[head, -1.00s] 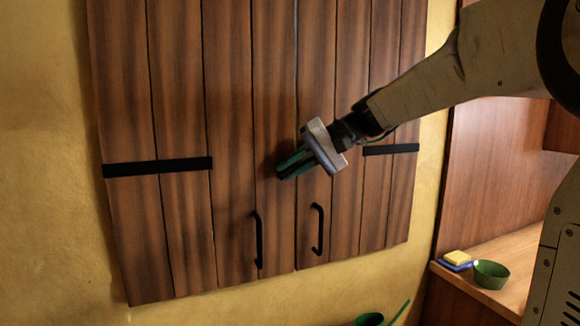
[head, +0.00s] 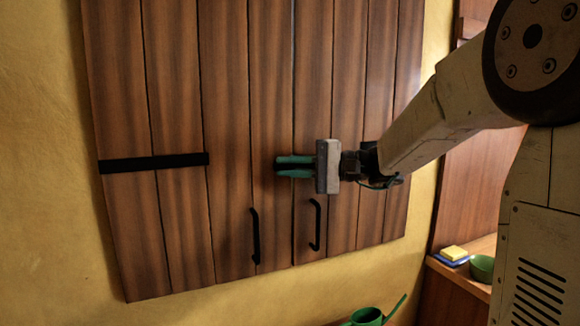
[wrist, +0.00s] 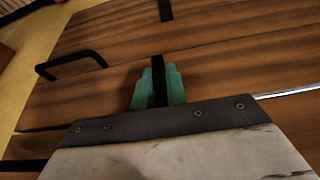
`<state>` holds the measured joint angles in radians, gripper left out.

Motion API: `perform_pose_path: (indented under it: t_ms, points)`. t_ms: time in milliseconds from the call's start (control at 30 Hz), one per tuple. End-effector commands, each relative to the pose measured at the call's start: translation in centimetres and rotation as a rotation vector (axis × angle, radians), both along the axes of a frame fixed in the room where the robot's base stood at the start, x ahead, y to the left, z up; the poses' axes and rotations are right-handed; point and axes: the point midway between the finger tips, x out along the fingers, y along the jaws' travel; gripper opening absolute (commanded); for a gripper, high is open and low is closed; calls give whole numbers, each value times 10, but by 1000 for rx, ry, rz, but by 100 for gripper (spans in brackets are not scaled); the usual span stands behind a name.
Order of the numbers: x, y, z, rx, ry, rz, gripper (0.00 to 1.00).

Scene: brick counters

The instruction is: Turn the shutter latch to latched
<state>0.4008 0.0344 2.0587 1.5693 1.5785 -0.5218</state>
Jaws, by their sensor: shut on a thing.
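Two wooden shutter leaves meet at a vertical seam, the left shutter (head: 228,120) and the right shutter (head: 345,110). My gripper (head: 280,167) is at the seam, its green fingers level and pointing left. In the wrist view the fingers (wrist: 158,85) are shut on a black bar, the shutter latch (wrist: 158,68), whose tip shows between and just past them. The bar runs across the boards, and its tip lies over the left shutter. Its pivot end is hidden under my gripper. In the head view my gripper covers most of it.
Black handles hang below on the left (head: 255,237) and right (head: 315,225) shutters. A black hinge strap (head: 153,163) crosses the left shutter. At lower right are a yellow sponge (head: 454,253), a green bowl (head: 481,268) and a green watering can (head: 368,316).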

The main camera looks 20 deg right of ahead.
Motion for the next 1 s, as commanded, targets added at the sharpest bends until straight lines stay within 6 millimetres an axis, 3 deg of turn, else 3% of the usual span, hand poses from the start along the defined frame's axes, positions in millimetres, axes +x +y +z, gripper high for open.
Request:
perform_pose_path:
  t_ms: [467,500,567,867,1000]
  points:
    - [-1,1,-1,13,2,3,0]
    - [-1,1,-1,13,2,4,22]
    - [-1,1,-1,12,1,3,36]
    - [-1,-2,-1,12,1,0,36]
    - [-6,-16,-1,12,1,-2,36]
